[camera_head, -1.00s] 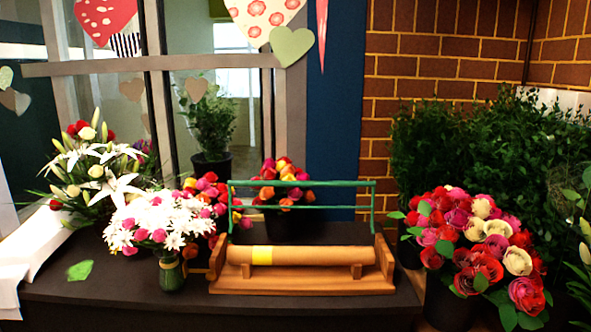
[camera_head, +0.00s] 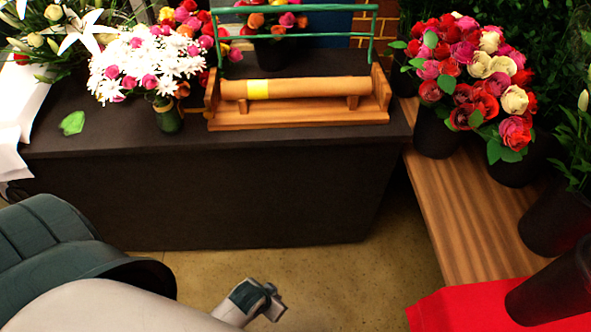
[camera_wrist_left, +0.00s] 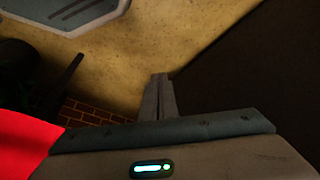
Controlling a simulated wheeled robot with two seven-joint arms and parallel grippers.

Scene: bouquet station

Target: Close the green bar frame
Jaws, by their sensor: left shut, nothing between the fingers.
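The green bar frame (camera_head: 300,8) stands raised above a wooden stand (camera_head: 300,118) on the dark counter. Its two bars run level, and the top of the frame is near the upper edge of the head view. A brown paper roll (camera_head: 320,87) with a yellow band lies along the stand below the bars. My left gripper (camera_head: 274,302) is low in front of the counter, over the floor, well apart from the frame. It is shut and empty; its closed fingers (camera_wrist_left: 160,95) also show in the left wrist view. My right gripper is not in view.
A bouquet of white and pink flowers (camera_head: 150,65) in a green vase (camera_head: 168,115) stands left of the stand. A green leaf (camera_head: 72,123) lies on the counter (camera_head: 230,185). Roses (camera_head: 475,80) in dark buckets stand right, by a wooden bench (camera_head: 465,220) with red cloth (camera_head: 450,308).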

